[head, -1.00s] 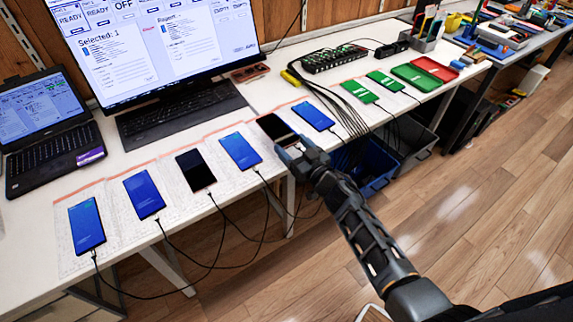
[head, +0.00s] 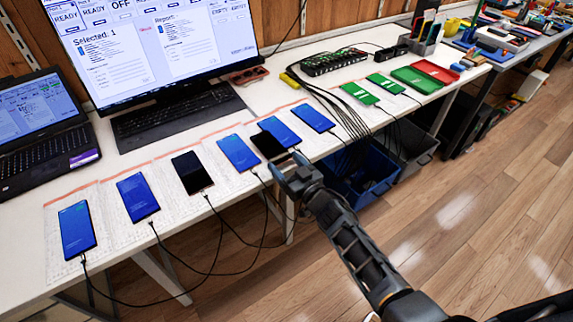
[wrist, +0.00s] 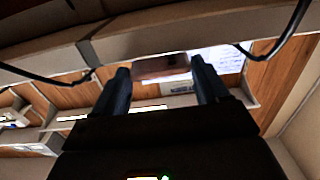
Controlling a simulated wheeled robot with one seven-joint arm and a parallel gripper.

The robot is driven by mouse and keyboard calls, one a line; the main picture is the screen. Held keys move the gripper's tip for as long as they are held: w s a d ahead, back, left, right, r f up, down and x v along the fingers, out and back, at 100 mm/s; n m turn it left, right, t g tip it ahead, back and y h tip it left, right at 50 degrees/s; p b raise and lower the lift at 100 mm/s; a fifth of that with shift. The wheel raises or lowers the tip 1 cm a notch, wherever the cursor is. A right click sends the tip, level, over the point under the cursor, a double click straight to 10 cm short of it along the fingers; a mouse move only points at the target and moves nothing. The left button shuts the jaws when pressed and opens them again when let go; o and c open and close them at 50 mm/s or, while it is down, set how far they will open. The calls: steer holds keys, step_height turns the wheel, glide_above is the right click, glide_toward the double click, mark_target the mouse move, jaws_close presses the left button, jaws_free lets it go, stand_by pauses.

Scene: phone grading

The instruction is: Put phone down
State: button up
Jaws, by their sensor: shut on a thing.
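My gripper (head: 286,163) is at the front edge of the bench in the head view, shut on a dark-screened phone (head: 268,146). The phone points away from me over the bench and overlaps the near part of a blue-screened phone (head: 281,130). I cannot tell whether the held phone touches the bench or that phone. In the wrist view, my two fingers (wrist: 160,67) stand apart with a dark, shiny surface between their tips, probably the held phone. Other phones lie in a row on paper sheets, including a blue one (head: 238,153) to the left and another (head: 313,117) to the right.
Charging cables (head: 262,190) hang from the bench's front edge near my gripper. A keyboard (head: 178,117), a monitor (head: 150,45) and a laptop (head: 40,130) stand behind the phones. Green-screened phones (head: 360,93) lie farther right.

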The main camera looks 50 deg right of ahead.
steer(key=shift+f, duration=0.25)
steer(key=o, duration=1.1)
steer(key=shift+o, duration=0.2)
steer(key=shift+r, duration=0.2)
steer(key=v, duration=1.2)
steer(key=shift+r, duration=0.3)
steer(key=s+a+r+n+y, duration=0.1)
steer(key=s+a+r, duration=0.2)
steer(key=s+a, duration=0.4)
steer(key=s+a+r+y, duration=0.1)
steer(key=s+a+r, duration=0.2)
steer(key=s+a, duration=0.35)
steer(key=s+a+r+n+g+y, duration=0.1)
steer(key=s+a+r, duration=0.2)
steer(key=s+r, duration=0.3)
steer(key=s+a+r+n+g+y, duration=0.1)
steer(key=s+a+r+y, duration=0.1)
steer(key=s+r, duration=0.4)
steer(key=shift+a+r+g, duration=0.3)
steer(key=shift+a+r, duration=0.2)
steer(key=shift+r, duration=0.45)
